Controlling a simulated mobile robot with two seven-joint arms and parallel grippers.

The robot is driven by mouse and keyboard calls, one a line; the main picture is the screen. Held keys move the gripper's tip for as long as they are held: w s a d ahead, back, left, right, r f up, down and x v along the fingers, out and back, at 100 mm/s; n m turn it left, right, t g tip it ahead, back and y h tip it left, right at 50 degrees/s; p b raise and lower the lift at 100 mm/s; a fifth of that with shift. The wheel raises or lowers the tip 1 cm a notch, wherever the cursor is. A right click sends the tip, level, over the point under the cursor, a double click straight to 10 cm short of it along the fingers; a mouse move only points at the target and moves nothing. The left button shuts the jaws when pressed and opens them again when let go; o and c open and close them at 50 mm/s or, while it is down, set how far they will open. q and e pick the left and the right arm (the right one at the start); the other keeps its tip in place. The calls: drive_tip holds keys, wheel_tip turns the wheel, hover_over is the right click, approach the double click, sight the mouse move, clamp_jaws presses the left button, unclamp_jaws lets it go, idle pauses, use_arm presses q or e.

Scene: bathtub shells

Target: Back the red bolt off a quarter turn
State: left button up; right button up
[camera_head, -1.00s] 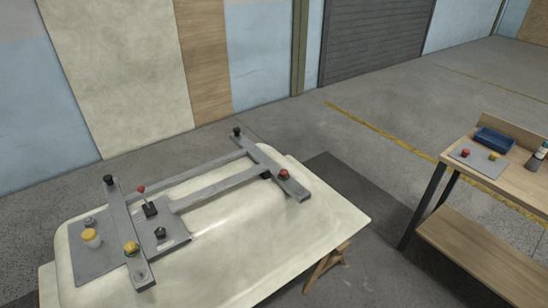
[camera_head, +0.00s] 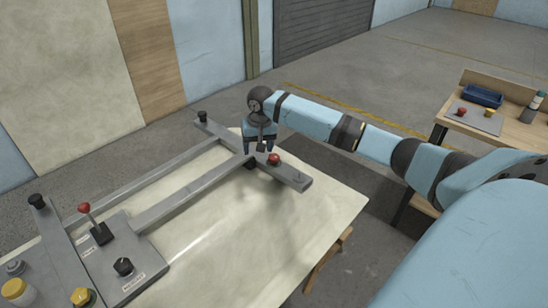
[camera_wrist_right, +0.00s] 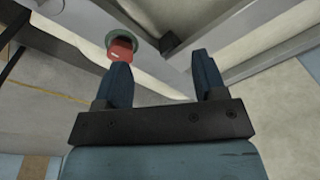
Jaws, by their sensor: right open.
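The red bolt (camera_head: 274,158) sits on the right crossbar (camera_head: 290,174) of the grey frame on the cream bathtub shell. Its round red head also shows in the right wrist view (camera_wrist_right: 121,48), on a greenish collar. My right gripper (camera_head: 260,149) comes in from the right and hangs beside the bolt, close to the crossbar. In the wrist view its two fingers (camera_wrist_right: 161,68) are apart with nothing between them. The bolt head lies beyond the left fingertip there, outside the gap, its lower part partly hidden by that finger. My left gripper is not in view.
A red-knobbed lever (camera_head: 84,208) and a black knob (camera_head: 123,266) stand on the plate at left. Yellow caps (camera_head: 83,298) and black knobs sit on the frame. A wooden bench (camera_head: 510,132) with a blue tray (camera_head: 483,96) stands at the right.

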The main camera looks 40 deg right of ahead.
sight(274, 156)
drive_tip(key=d+r+m+g+b, duration=0.1)
drive_tip(key=d+r+m+b, duration=0.1)
drive_tip(key=d+r, duration=0.45)
wheel_tip(274, 156, down, 13)
drive_tip(key=shift+d+r+b, duration=0.1)
drive_tip(key=shift+r+b, duration=0.1)
drive_tip(key=shift+b, duration=0.4)
drive_tip(key=shift+f, duration=0.5)
drive_tip(key=shift+r, duration=0.1)
drive_tip(key=c, duration=0.9)
